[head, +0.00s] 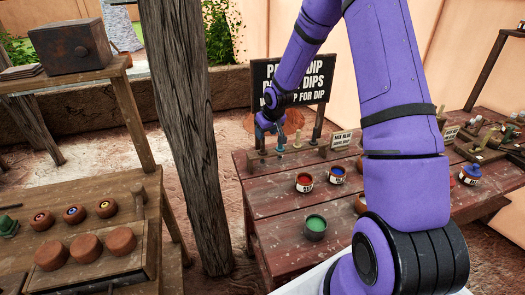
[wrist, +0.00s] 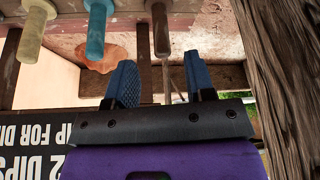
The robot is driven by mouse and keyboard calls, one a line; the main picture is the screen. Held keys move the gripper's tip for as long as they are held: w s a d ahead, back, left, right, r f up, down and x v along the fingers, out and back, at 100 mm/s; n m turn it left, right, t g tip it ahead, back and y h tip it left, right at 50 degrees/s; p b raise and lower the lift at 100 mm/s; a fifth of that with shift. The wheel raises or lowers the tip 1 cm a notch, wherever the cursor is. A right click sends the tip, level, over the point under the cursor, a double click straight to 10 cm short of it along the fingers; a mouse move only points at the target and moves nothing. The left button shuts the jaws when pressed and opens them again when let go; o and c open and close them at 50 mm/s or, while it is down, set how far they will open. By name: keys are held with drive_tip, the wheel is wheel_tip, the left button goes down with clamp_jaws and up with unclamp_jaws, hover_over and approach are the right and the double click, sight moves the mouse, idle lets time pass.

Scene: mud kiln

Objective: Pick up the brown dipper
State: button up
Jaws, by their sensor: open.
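The brown dipper (wrist: 160,30) is the rightmost of a row of three in the wrist view, beside a blue dipper (wrist: 96,30) and a pale yellow-green dipper (wrist: 34,30). My gripper (wrist: 158,58) is open, with its two blue fingers apart. The near end of the brown dipper reaches the gap between the fingertips in that view; I see no contact. In the head view my gripper (head: 268,128) is at the back left of the red-brown table, beside the blue dipper (head: 281,143). I cannot make out the brown dipper clearly there.
The dip sign (head: 262,75) stands close behind my gripper. A wooden post (head: 185,120) rises left of the table (head: 260,215). Red (head: 304,182), blue (head: 338,173) and green (head: 315,227) paint pots stand on the table. A side bench (head: 110,190) holds clay pieces at left.

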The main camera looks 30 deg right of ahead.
sight(263, 150)
drive_tip(key=shift+x, duration=3.7)
drive_tip(key=shift+w+r, duration=0.1)
drive_tip(key=shift+c, duration=0.2)
clamp_jaws()
